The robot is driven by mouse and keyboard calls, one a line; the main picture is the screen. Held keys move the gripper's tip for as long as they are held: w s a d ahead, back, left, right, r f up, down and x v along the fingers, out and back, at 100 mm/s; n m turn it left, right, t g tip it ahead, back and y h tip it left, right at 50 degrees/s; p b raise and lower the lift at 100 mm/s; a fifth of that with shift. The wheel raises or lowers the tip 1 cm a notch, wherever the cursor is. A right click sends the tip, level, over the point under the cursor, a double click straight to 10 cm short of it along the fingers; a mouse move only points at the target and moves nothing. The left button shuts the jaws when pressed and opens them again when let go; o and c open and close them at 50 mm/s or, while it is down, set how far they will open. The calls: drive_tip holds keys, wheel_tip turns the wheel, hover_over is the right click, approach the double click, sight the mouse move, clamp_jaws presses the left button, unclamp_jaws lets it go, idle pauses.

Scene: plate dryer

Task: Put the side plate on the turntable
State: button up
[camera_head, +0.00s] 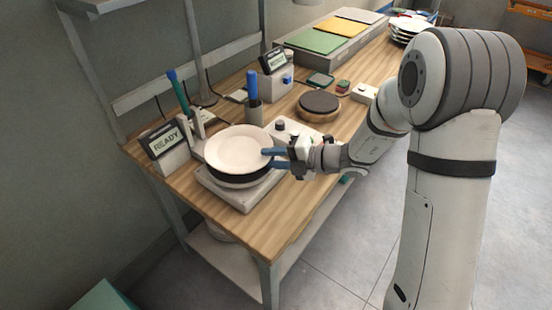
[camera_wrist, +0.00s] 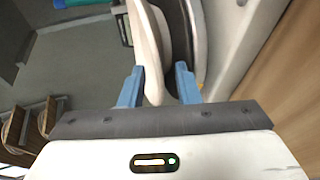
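The side plate (camera_head: 238,148) is cream white and round. It lies over a dark round disc (camera_head: 232,181), seemingly the turntable, on a square pale base at the near end of the bench. In the wrist view the plate (camera_wrist: 151,55) shows edge-on beside the dark disc (camera_wrist: 179,25). My gripper (camera_head: 277,158) is at the plate's right rim. Its blue fingers stand apart on either side of the rim, with a gap between the plate and the right finger in the wrist view (camera_wrist: 158,88). Whether the plate's underside touches the disc is hidden.
A READY display (camera_head: 166,141) and a holder with a teal-handled tool (camera_head: 178,92) stand left of the plate. A blue-handled tool (camera_head: 252,86) stands behind it. A dark-topped wooden round stand (camera_head: 318,104) is farther back. Stacked plates (camera_head: 409,28) sit at the far end.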

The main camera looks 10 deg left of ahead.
drive_tip(key=w+v, duration=0.1)
drive_tip(key=v, duration=1.1)
drive_tip(key=s+d+r+n+g+h, duration=0.1)
drive_tip(key=s+d+n+h, duration=0.25)
drive_tip(key=s+n, duration=0.5)
drive_tip(key=s+d+r+n+g+h, duration=0.1)
drive_tip(key=s+d+n+h, duration=0.3)
drive_tip(key=n, duration=0.7)
drive_tip(key=s+d+r+n+t+h, duration=0.1)
drive_tip(key=s+d+n+t+h, duration=0.1)
drive_tip(key=d+n, duration=0.3)
drive_tip(key=s+d+r+n+t+h, duration=0.1)
drive_tip(key=d+n+h, duration=0.4)
drive_tip(key=n, duration=0.7)
drive_tip(key=s+d+r, duration=0.1)
drive_tip(key=s, duration=0.1)
drive_tip(key=shift+s+r+n+t, duration=0.2)
drive_tip(key=shift+s+n+t, duration=0.05)
drive_tip(key=shift+n+t, duration=0.15)
drive_tip(key=shift+w+a, duration=0.1)
drive_tip(key=shift+a, duration=0.05)
